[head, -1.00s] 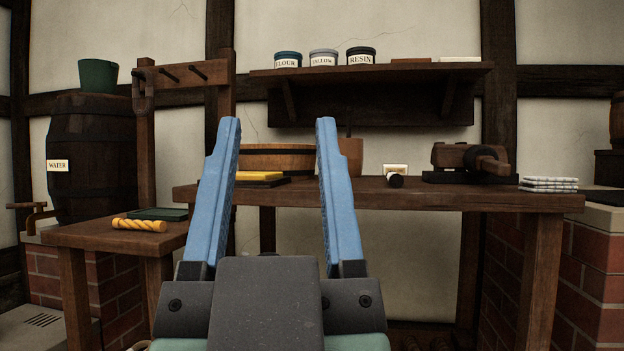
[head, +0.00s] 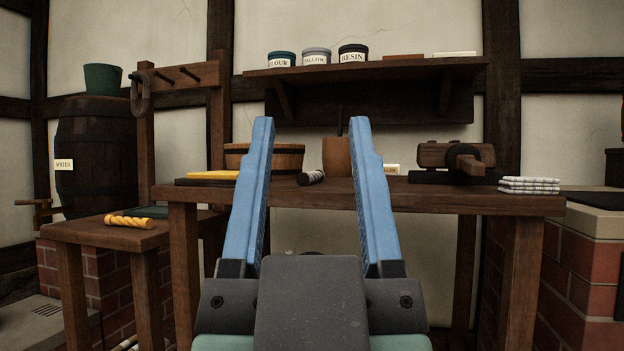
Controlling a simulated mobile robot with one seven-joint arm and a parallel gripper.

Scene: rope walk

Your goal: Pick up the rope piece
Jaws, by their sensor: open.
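The rope piece (head: 129,221) is a short yellow twisted length. It lies on the small low wooden table (head: 92,234) at the left, in front of a dark green flat item (head: 155,212). My gripper (head: 312,125) has two blue fingers, spread apart and empty. It stands up in the middle of the head view, well to the right of the rope piece and not touching it. The fingers hide parts of the workbench behind them.
The larger workbench (head: 460,200) holds a wooden tub (head: 284,158), a yellow block (head: 211,175), a dark cylinder (head: 311,177), a brown pot (head: 337,157), a clamp-like tool (head: 455,158) and folded cloths (head: 528,186). A barrel (head: 95,155) stands behind the small table.

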